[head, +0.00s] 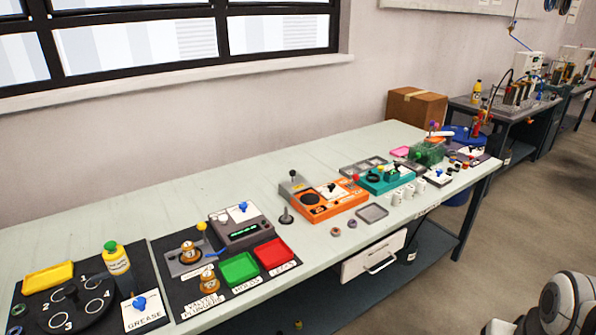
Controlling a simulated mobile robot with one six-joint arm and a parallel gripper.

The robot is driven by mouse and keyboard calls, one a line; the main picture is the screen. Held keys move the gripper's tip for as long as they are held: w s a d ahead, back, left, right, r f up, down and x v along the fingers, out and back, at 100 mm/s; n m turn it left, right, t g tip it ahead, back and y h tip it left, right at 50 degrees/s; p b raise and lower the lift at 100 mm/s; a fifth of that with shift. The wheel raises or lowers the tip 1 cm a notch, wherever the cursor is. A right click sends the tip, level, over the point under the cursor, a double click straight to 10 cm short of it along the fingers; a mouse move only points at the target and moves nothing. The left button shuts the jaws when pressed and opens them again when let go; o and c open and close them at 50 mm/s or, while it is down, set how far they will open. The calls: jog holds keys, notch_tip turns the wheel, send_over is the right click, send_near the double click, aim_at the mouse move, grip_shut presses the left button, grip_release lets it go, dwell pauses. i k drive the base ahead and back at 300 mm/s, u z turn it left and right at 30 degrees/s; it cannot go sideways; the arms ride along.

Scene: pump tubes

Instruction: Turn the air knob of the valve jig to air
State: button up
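Several stations with small knobs stand along the pale green bench (150,210). On the left black mat, a grey box with a lit green display (244,231) has a blue knob (243,206) on a white plate. Beside it a grey jig (188,258) carries a brass-coloured part and a yellow ball. I cannot tell which is the valve jig, nor read any knob's setting. Only white and grey arm links of mine show at bottom right; my gripper is out of view.
Green (239,269) and red (273,254) trays lie near the front edge. A yellow bottle (117,260) stands by a black turntable at left. A cardboard box (416,106) sits at the back. Open floor (505,215) lies right of the bench.

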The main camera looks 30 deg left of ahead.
aim_at(243, 206)
jog(key=u, duration=0.75)
jog(key=i, duration=1.25)
jog(key=u, duration=0.8)
jog(key=i, duration=0.3)
jog(key=u, duration=0.3)
jog(key=k, duration=0.7)
jog(key=u, duration=0.2)
jog(key=i, duration=0.75)
jog(key=z, duration=0.05)
